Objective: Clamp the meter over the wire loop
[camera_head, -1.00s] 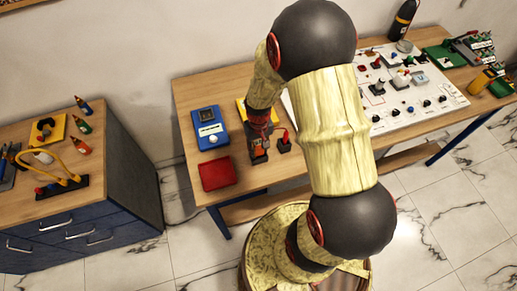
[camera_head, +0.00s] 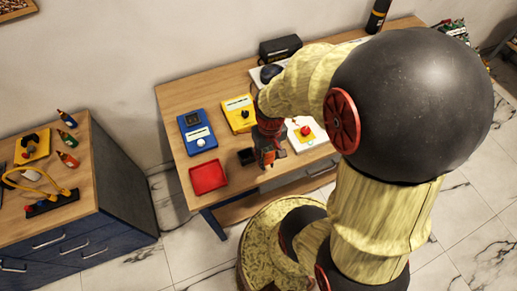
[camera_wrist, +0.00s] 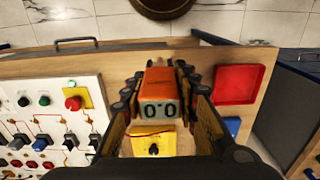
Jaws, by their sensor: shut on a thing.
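My gripper (camera_wrist: 158,88) is shut on the orange meter (camera_wrist: 160,85), whose grey face with a "0 0" display shows between the fingers in the wrist view. In the head view my gripper (camera_head: 268,156) is over the front part of the workbench, with a bit of the orange meter visible; my arm hides much of it. The yellow wire loop (camera_head: 38,174) stands on a dark base on the left cabinet, well apart from my gripper. Whether the meter's jaws are open is not visible.
On the workbench are a red tray (camera_head: 208,177), a blue instrument (camera_head: 197,131), a yellow box (camera_head: 239,114), a small black holder (camera_head: 247,156) and a white panel (camera_wrist: 50,122). The left cabinet (camera_head: 95,195) also holds bottles (camera_head: 67,160). A floor gap separates cabinet and bench.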

